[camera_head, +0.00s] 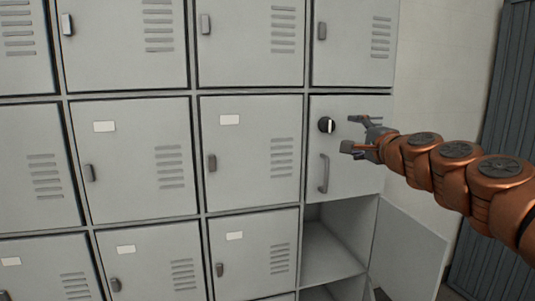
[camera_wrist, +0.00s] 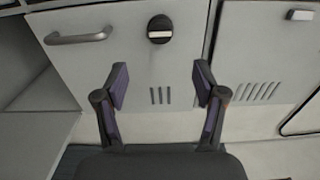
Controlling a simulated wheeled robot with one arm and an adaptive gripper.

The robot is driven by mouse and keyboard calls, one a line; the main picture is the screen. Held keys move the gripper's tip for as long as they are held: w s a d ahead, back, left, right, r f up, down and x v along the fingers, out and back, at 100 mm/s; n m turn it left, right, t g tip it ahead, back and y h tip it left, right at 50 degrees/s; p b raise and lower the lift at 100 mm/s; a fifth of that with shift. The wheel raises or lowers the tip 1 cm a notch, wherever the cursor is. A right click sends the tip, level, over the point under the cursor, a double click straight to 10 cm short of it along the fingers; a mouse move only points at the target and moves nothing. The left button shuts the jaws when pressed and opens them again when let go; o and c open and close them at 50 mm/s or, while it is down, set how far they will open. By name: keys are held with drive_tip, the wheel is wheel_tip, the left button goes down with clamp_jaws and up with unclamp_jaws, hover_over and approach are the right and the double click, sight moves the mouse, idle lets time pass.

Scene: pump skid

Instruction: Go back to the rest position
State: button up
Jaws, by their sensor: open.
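My gripper (camera_head: 352,134) is at the right of the head view, in front of a locker door (camera_head: 345,180) with a round black knob (camera_head: 327,125) and a vertical bar handle (camera_head: 323,173). The fingers are spread apart with nothing between them. In the wrist view my gripper (camera_wrist: 160,85) is also open and empty. The knob (camera_wrist: 160,29) with its pale bar shows beyond the fingers, and the handle (camera_wrist: 80,36) is at upper left. The fingers appear apart from both. This door looks shut.
Below that door is an open compartment (camera_head: 330,255), its door (camera_head: 407,252) swung out to the right. Closed grey lockers (camera_head: 140,155) fill the left and middle. A bare pale wall (camera_head: 435,85) and a dark ribbed panel (camera_head: 500,130) are at the right.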

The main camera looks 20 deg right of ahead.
drive_tip(key=a+f+n+g+y, duration=0.2)
drive_tip(key=a+f+n+y, duration=0.15)
drive_tip(key=a, duration=0.55)
drive_tip(key=a+f+n+g+y, duration=0.1)
drive_tip(key=a+f+n+y, duration=0.2)
drive_tip(key=a, duration=0.5)
drive_tip(key=s+a+f+n+g, duration=0.7)
drive_tip(key=s+a+f, duration=0.1)
drive_tip(key=a+f, duration=0.55)
drive_tip(key=s+a+f+n+g+h, duration=0.2)
drive_tip(key=s+f+n+g, duration=0.25)
drive_tip(key=s+f, duration=0.65)
drive_tip(key=s+d+f+g+h, duration=0.1)
drive_tip(key=s+d+f+g, duration=0.1)
drive_tip(key=s, duration=0.6)
drive_tip(key=s+d+f+n+g+h, duration=0.1)
drive_tip(key=s+d+f+g+h, duration=0.1)
drive_tip(key=s, duration=0.6)
wheel_tip(320, 180, down, 2)
drive_tip(key=shift+d+f+g, duration=0.2)
drive_tip(key=shift+d+g, duration=0.45)
drive_tip(key=shift+d, duration=0.25)
